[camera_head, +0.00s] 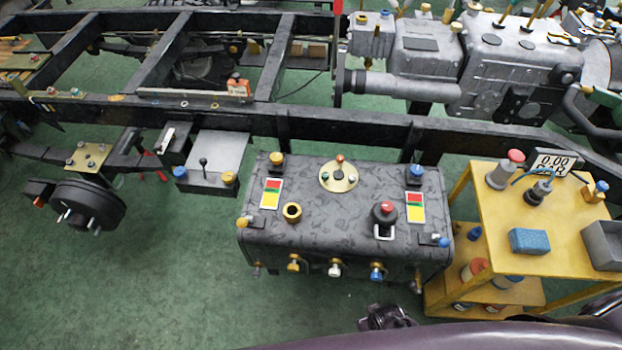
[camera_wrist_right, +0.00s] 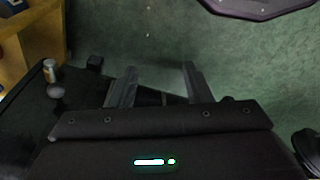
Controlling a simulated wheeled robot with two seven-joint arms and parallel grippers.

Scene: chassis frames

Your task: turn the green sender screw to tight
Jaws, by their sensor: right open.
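The dark fuel tank (camera_head: 330,235) stands on the floor beside the chassis rail. A round cream sender plate (camera_head: 326,184) is on its top, with a red-headed fitting (camera_head: 340,158) at its back edge and several small screws around it. The plate's screws are too small for me to tell which is green or how it is turned. My right gripper (camera_wrist_right: 157,85) is open and empty in the right wrist view, with green floor beyond its fingers. A dark part at the bottom of the head view looks like my right gripper, in front of the tank and apart from the plate. My left gripper is not in view.
A yellow cart (camera_head: 480,215) with a 0.00 BAR display (camera_head: 556,163) stands close on the right. Green floor (camera_head: 180,280) is clear to the left.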

